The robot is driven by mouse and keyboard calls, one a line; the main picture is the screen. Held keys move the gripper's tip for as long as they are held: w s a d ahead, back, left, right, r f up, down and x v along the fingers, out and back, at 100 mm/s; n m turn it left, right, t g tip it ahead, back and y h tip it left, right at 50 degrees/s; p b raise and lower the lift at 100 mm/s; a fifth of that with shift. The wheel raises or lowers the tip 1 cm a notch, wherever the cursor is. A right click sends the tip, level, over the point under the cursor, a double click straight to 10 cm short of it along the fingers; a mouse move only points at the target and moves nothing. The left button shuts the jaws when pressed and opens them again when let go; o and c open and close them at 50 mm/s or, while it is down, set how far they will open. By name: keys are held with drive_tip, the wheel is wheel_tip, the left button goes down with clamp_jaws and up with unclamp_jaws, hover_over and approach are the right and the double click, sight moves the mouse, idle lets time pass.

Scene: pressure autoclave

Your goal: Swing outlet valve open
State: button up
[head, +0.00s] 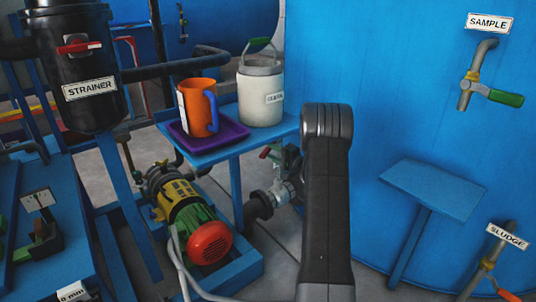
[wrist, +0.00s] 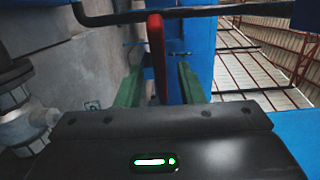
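The outlet valve has a grey metal body (head: 284,190) on a pipe low behind my arm in the head view. A small red handle (head: 265,152) shows above it, partly hidden by my arm. In the wrist view a red lever (wrist: 156,55) stands upright between the two green fingers of my gripper (wrist: 158,88). The fingers are apart, with visible gaps on both sides of the lever. A grey valve or flange part (wrist: 22,118) is at the left of that view. My gripper is mostly hidden behind my arm in the head view.
A blue stand (head: 240,190) carries a purple tray (head: 180,141), an orange mug (head: 199,108) and a white canister (head: 262,95). A yellow-green pump with a red end (head: 205,240) lies below. A blue tank (head: 400,80) fills the right. A dark bar (wrist: 220,11) crosses the wrist view.

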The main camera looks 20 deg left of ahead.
sight(270, 151)
drive_tip(key=shift+b+x, duration=0.3)
drive_tip(key=shift+x, duration=1.35)
clamp_jaws()
